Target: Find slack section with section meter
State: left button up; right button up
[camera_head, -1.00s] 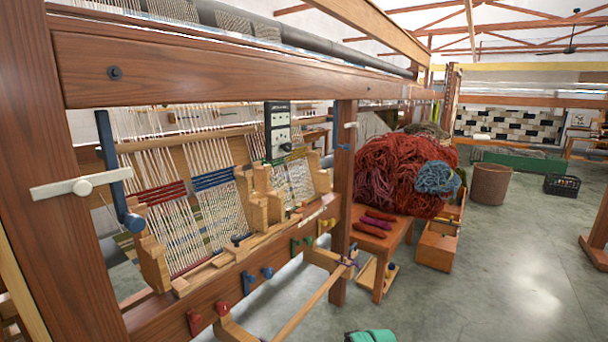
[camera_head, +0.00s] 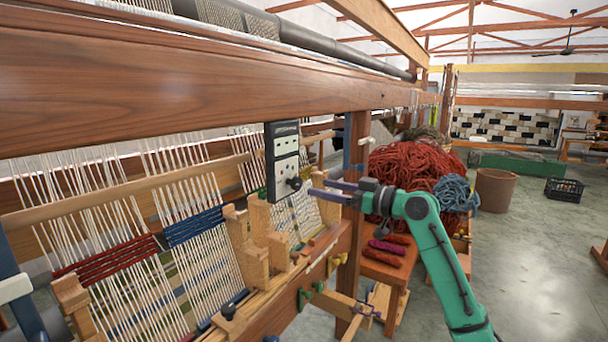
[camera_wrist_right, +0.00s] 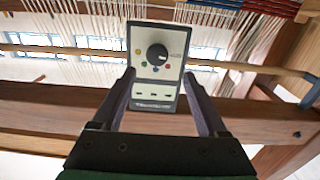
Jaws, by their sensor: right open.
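The section meter (camera_head: 284,160), a black box with a pale face and a dark knob, is upright in front of the loom's warp in the head view. It also shows in the right wrist view (camera_wrist_right: 154,66), with coloured dots around its knob. My right gripper (camera_head: 318,187) is open just right of the meter. In the right wrist view its two fingers (camera_wrist_right: 158,78) point toward the meter, one on each side of its lower part; contact cannot be told. The warp sections (camera_head: 100,225) are pale threads with red and blue woven bands. My left gripper is out of view.
A thick wooden beam (camera_head: 200,82) crosses above the warp, and a loom post (camera_head: 354,165) stands behind the right gripper. Wooden blocks (camera_head: 255,265) line the lower beam. A red wool heap (camera_head: 410,160) lies beyond.

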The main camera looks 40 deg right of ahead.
aim_at(299, 183)
jog(key=x, duration=0.2)
jog(key=p+x, duration=0.1)
jog(key=x, duration=0.1)
jog(key=p+x, duration=0.1)
jog(key=x, duration=0.2)
jog(key=shift+d+f, duration=0.1)
jog(key=shift+d, duration=0.3)
jog(key=shift+w+a+p, duration=0.15)
jog(key=shift+w+p, duration=0.1)
jog(key=shift+p, duration=0.1)
jog(key=shift+a+f, duration=0.1)
jog(key=shift+f, duration=0.05)
grip_shut()
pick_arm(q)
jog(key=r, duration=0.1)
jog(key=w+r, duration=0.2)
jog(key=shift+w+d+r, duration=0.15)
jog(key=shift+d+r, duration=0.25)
pick_arm(e)
jog(key=shift+m, duration=0.3)
jog(key=m, duration=0.3)
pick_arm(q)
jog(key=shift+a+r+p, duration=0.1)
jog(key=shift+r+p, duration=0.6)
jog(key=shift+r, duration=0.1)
pick_arm(e)
jog(key=shift+m, duration=2.1)
